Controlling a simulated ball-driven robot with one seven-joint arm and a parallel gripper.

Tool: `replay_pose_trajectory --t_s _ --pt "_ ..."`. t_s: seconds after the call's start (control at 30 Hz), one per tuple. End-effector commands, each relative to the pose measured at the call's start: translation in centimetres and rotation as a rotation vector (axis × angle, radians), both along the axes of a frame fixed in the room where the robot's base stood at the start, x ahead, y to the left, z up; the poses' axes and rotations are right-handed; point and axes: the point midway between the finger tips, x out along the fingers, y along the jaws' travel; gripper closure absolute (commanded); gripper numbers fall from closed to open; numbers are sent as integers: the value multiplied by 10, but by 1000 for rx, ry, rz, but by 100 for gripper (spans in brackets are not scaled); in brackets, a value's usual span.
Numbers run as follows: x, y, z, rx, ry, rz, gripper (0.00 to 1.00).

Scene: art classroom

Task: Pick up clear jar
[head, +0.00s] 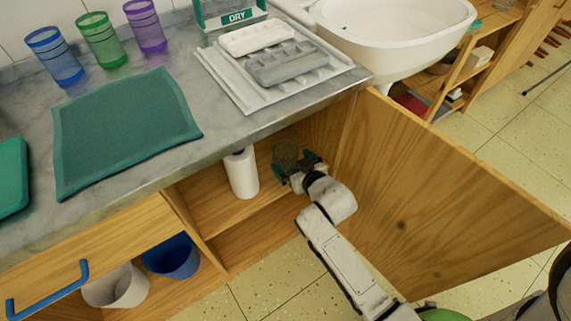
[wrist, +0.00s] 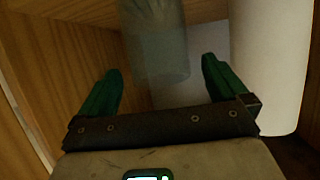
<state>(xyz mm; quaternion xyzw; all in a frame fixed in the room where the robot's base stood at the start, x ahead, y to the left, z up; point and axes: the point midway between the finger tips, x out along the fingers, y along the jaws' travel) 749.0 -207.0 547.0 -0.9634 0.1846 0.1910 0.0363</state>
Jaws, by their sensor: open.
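The clear jar (head: 286,152) is a dim, see-through cylinder standing inside the open cupboard under the counter. In the wrist view the jar (wrist: 156,42) is ahead of the fingers, roughly centred between them, its top cut off by the picture edge. My gripper (head: 295,162) reaches into the cupboard, close in front of the jar. In the wrist view my gripper (wrist: 161,72) has its green fingers wide apart with nothing held. I cannot tell whether the fingertips overlap the jar's sides.
A white paper roll (head: 241,174) stands left of the jar; the roll (wrist: 268,65) is close beside one finger in the wrist view. The open wooden door (head: 440,190) is right of my arm. The counter edge (head: 200,160) overhangs the shelf.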

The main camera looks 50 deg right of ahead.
Motion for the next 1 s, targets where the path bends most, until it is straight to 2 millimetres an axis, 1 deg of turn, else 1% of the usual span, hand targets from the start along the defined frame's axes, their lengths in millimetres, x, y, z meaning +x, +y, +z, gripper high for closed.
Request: replay_pose_trajectory --t_s 0.17,0.3,0.43,0.53,0.77,1.0 --pt "11 -5 -6 0 0 0 0" --pt "28 -14 -14 0 -1 0 0" --pt "42 -19 -20 1 1 0 0" --pt "46 -21 -21 1 1 0 0" --pt "47 -21 -21 2 2 0 0" --pt "46 -21 -21 2 2 0 23"
